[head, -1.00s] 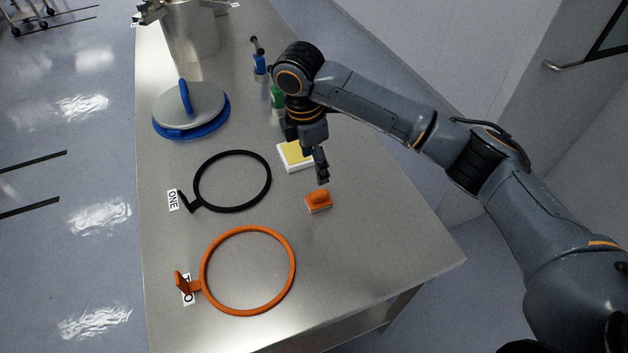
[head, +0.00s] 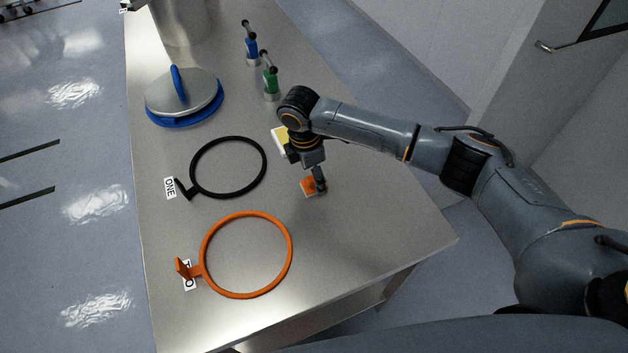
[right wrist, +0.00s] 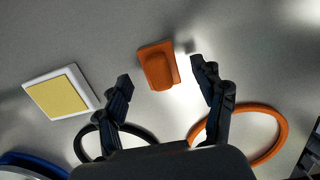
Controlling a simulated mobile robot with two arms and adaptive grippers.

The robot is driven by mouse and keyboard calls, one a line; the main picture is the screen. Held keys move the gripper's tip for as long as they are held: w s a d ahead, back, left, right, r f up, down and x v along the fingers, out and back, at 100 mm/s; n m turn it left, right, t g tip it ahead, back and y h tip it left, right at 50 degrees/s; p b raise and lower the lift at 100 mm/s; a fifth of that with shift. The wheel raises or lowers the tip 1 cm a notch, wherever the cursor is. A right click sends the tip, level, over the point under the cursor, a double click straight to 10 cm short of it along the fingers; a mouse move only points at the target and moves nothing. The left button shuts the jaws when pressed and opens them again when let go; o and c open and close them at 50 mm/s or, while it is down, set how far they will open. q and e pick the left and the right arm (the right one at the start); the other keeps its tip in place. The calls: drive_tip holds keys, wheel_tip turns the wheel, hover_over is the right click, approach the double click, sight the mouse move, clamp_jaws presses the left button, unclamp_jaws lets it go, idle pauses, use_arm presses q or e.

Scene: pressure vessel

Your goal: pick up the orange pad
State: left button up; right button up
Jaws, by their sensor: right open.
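The orange pad (head: 308,187) lies on the steel table, partly hidden by my right gripper in the head view. In the right wrist view the orange pad (right wrist: 158,66) shows whole, with a raised grip on a flat base. My right gripper (head: 320,187) points down at the pad in the head view. Its fingers (right wrist: 160,82) are apart and empty in the right wrist view, with the pad lying ahead of the gap between them. I cannot tell the exact height of the fingertips above the table. My left gripper is not in view.
A white block with a yellow top (right wrist: 58,93) lies near the pad. A black ring (head: 228,138) and an orange ring (head: 246,213) lie to the left. A blue-rimmed lid (head: 184,97), a green-handled tool (head: 270,82) and a blue-handled tool (head: 251,48) stand farther back. The table's front right is clear.

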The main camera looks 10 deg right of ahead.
drive_tip(key=shift+d+f, duration=0.1)
drive_tip(key=shift+f, duration=0.8)
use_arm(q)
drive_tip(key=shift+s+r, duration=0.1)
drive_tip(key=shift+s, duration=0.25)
use_arm(e)
drive_tip(key=shift+f, duration=0.1)
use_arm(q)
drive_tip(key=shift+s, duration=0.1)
use_arm(e)
drive_tip(key=shift+c, duration=0.2)
drive_tip(key=c, duration=1.2)
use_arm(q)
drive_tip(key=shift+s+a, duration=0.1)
